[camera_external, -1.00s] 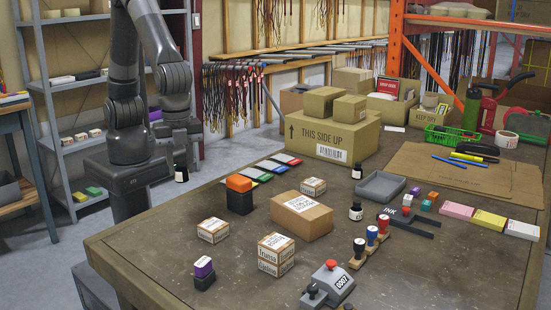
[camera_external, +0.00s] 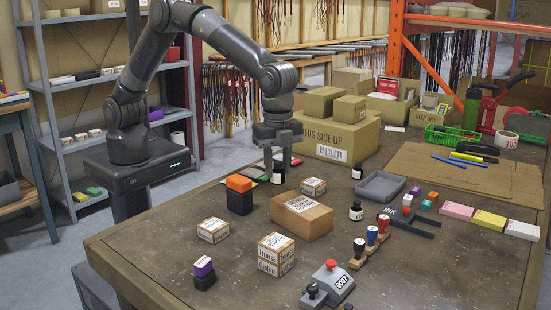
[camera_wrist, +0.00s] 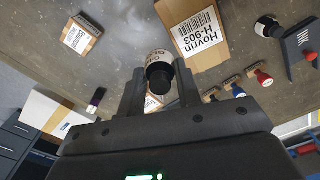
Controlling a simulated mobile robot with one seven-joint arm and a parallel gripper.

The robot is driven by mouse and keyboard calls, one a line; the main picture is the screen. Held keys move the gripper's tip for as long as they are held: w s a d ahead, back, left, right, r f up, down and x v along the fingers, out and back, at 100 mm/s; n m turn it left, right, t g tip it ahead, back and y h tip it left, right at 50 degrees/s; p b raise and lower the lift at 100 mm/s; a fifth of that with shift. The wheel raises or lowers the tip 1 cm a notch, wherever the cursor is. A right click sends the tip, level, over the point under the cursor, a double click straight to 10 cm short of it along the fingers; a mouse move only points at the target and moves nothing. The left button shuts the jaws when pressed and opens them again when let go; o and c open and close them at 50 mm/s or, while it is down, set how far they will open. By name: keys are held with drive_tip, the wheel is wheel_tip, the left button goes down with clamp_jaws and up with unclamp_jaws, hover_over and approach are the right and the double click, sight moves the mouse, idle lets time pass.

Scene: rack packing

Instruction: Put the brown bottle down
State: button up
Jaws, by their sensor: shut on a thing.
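My gripper (camera_external: 277,158) is shut on the brown bottle (camera_external: 278,176), which looks nearly black with a white label. The bottle is upright below the fingers, over the far left part of the table (camera_external: 160,238), behind the orange-topped black stamp. Whether its base touches the table cannot be told. In the wrist view the bottle (camera_wrist: 158,60) sits between the two fingers of my gripper (camera_wrist: 158,88), its dark cap toward the camera.
The orange-topped stamp (camera_external: 239,194), a small carton (camera_external: 313,186) and a larger carton (camera_external: 301,217) stand close by. Two similar dark bottles (camera_external: 357,172) (camera_external: 356,211) stand to the right. The table's left front is mostly clear.

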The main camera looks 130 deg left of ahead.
drive_tip(key=a+f, duration=0.1)
drive_tip(key=w+a+f, duration=0.1)
drive_tip(key=a, duration=0.1)
drive_tip(key=w+a+f, duration=0.1)
drive_tip(key=shift+a, duration=0.15)
drive_tip(key=shift+f, duration=1.95)
drive_tip(key=shift+f, duration=0.1)
drive_tip(key=o, duration=1)
